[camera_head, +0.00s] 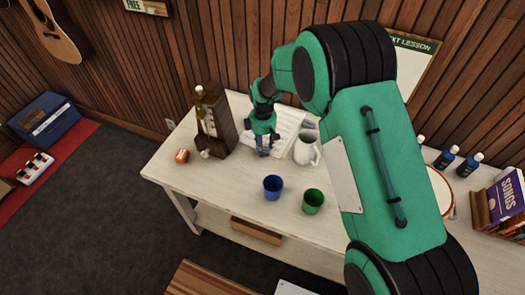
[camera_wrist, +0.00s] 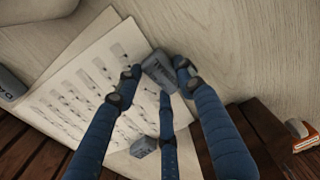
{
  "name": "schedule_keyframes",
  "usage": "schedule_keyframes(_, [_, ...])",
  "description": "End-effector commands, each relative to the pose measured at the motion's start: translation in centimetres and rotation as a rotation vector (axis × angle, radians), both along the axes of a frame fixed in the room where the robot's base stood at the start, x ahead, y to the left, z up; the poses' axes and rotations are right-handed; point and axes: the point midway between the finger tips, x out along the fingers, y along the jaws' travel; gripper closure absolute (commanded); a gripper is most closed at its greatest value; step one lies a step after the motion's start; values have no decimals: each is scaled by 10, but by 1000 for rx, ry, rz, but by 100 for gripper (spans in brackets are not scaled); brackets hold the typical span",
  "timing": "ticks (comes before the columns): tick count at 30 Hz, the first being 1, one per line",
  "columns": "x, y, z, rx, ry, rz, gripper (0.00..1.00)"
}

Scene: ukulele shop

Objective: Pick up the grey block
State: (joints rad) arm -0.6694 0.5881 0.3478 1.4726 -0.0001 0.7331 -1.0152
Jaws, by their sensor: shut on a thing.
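A grey block (camera_wrist: 158,71) is held between the blue fingers of my gripper (camera_wrist: 155,76) in the wrist view, with fingers touching it from both sides. A third finger stands below it. In the head view my gripper (camera_head: 264,148) points down at the front edge of the white sheet music (camera_head: 284,125), and the block is mostly hidden there. I cannot tell how far it is above the table. A second small grey block (camera_wrist: 143,146) lies near the sheet (camera_wrist: 92,88) in the wrist view. Another grey lettered item (camera_wrist: 10,84) lies at the left edge.
A white mug (camera_head: 306,149) stands right. Blue (camera_head: 272,188) and green (camera_head: 313,201) cups stand in front. The table's (camera_head: 225,188) front left is clear.

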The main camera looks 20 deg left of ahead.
Motion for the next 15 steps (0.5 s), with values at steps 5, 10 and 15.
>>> schedule_keyframes(5, [0, 0, 0, 0, 0, 0, 86])
schedule_keyframes(10, [0, 0, 5, 1, -1, 0, 86])
schedule_keyframes(15, [1, 0, 20, 1, -2, 0, 86])
